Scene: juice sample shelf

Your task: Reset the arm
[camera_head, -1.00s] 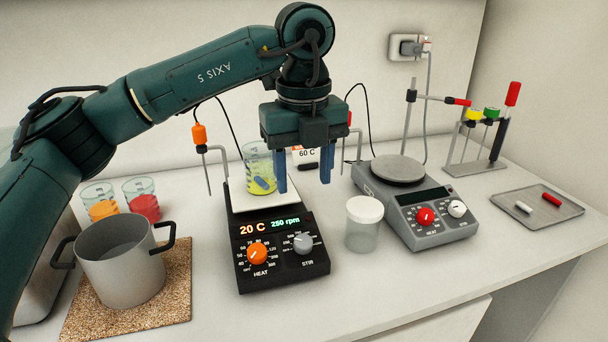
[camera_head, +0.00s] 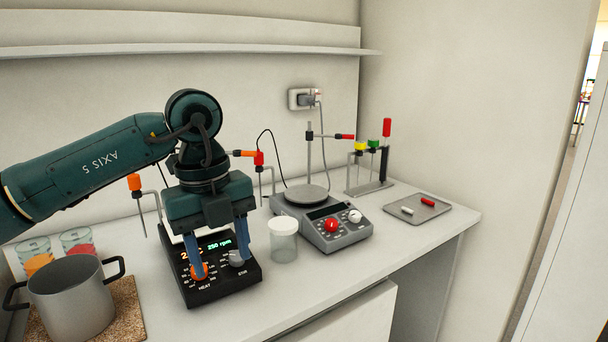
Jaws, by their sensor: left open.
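My left arm comes in from the left. Its left gripper (camera_head: 220,271) points down in front of the black hotplate stirrer (camera_head: 218,288), with its two blue fingers apart and nothing visible between them. The fingers overlap the stirrer's display and knobs in the picture; I cannot tell the exact gap. The gripper body hides most of the stirrer's white top plate, and the beaker of yellow-green liquid is not visible. My right gripper is not in view.
A steel pot (camera_head: 72,300) stands on a cork mat (camera_head: 126,312), with beakers of orange (camera_head: 35,257) and red (camera_head: 78,242) behind. A shelf (camera_head: 200,50) runs above.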

